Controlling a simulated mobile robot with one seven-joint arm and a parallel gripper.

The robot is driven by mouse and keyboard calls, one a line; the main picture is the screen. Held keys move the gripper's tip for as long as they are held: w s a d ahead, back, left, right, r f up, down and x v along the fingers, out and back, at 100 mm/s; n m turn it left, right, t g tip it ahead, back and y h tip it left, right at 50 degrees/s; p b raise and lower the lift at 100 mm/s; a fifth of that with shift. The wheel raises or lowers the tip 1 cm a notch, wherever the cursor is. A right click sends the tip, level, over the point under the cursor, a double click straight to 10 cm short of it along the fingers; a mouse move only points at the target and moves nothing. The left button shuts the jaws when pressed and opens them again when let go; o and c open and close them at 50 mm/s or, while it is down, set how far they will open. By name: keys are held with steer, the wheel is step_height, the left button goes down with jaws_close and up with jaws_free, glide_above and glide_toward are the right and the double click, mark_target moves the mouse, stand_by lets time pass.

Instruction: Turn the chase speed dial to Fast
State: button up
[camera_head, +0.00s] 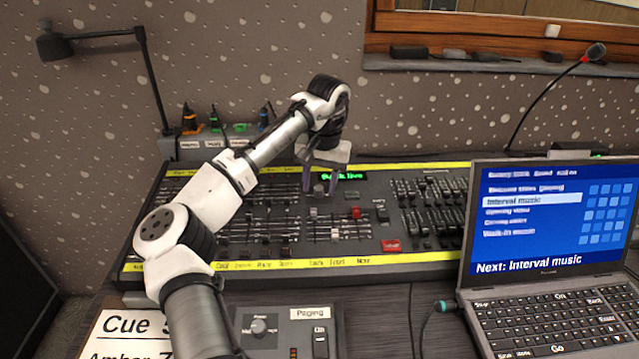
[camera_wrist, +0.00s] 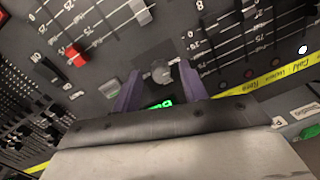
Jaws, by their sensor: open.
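The lighting desk (camera_head: 300,272) is a dark console with yellow label strips. A small round grey dial (camera_wrist: 162,74) sits on a dark square plate in the wrist view; I take it for the chase speed dial. No Fast mark is readable, and its pointer direction is unclear. In the head view the dial (camera_head: 318,190) shows small below the fingers. My gripper (camera_head: 320,186) is open and points down at the desk. In the wrist view, the purple fingers of my gripper (camera_wrist: 160,86) stand either side of the dial. I cannot tell whether they touch it.
A green-lit display (camera_head: 343,176) is beside the gripper. Fader rows surround it, with a red fader cap (camera_head: 356,212) and a red button (camera_head: 391,245) to the right. A laptop (camera_head: 550,250) stands front right. A paging box (camera_head: 285,328) is in front, and a lamp (camera_head: 55,45) stands back left.

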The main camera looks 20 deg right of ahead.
steer(key=shift+f, duration=0.2)
jaws_close()
